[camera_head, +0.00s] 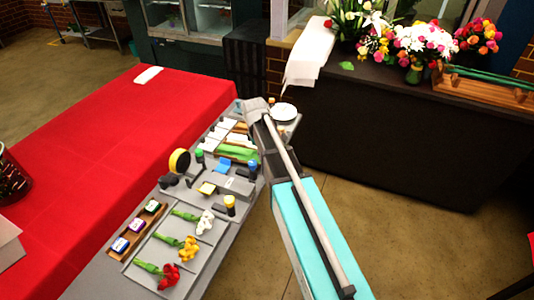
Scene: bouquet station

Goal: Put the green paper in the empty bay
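A green strip (238,153), which looks like the green paper, lies among pale rolls or sheets in the far part of a grey station. A pale roll (240,140) lies just behind it. The empty bay cannot be made out for certain at this size. My arm crosses the picture from the lower right up to the far end of the station and covers the area right of the green strip. My gripper cannot be made out, so its state and its distance from the green paper do not show.
A dark counter (400,130) with bouquets stands behind right, beyond open floor.

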